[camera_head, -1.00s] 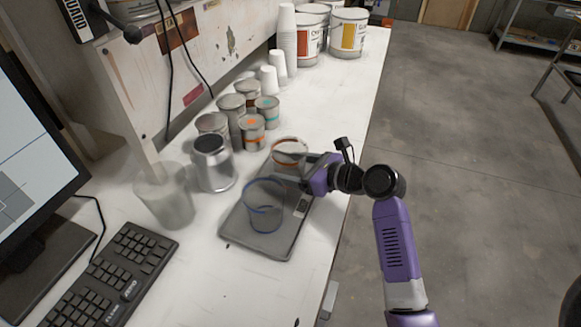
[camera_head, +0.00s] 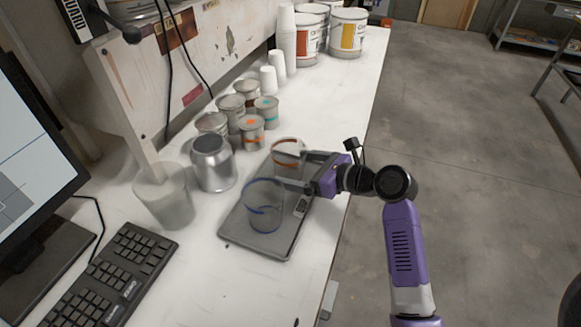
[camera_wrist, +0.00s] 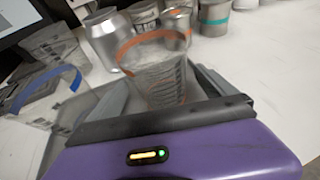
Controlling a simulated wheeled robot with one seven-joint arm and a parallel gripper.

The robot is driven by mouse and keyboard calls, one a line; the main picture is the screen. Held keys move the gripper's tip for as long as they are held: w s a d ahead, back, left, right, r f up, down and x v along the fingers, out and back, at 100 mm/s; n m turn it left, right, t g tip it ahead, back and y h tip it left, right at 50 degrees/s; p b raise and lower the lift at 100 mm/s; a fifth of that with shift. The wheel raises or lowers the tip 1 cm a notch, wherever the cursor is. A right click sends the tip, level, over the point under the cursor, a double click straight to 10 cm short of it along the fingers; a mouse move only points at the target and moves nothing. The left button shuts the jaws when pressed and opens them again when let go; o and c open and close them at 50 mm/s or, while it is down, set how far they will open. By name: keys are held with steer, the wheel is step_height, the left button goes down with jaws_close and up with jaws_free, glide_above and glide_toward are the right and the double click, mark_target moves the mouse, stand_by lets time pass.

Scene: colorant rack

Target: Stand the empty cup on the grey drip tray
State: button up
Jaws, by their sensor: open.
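A clear cup with an orange band (camera_head: 288,148) stands at the far end of a flat grey platform (camera_head: 238,228) with a small panel at its right edge. I cannot tell whether this platform is the drip tray. A second clear cup with a blue band (camera_head: 264,195) stands nearer on it. Both cups look empty. My gripper (camera_head: 292,168) is open, reaching in from the right, with its fingers around the orange-banded cup. In the wrist view that cup (camera_wrist: 158,72) stands upright between the spread fingers (camera_wrist: 160,88). The blue-banded cup (camera_wrist: 48,92) is to the left.
A silver can (camera_head: 212,165) and a translucent container (camera_head: 165,200) stand left of the platform. Several small tins (camera_head: 251,132) stand behind. Stacked white cups (camera_head: 285,45) and large paint cans (camera_head: 347,35) are at the back. A keyboard (camera_head: 110,275) lies front left. The bench's right strip is clear.

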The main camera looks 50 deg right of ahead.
steer(key=v, duration=0.9)
steer(key=shift+s+d+r, duration=0.1)
steer(key=shift+s+r, duration=0.1)
steer(key=shift+s, duration=0.15)
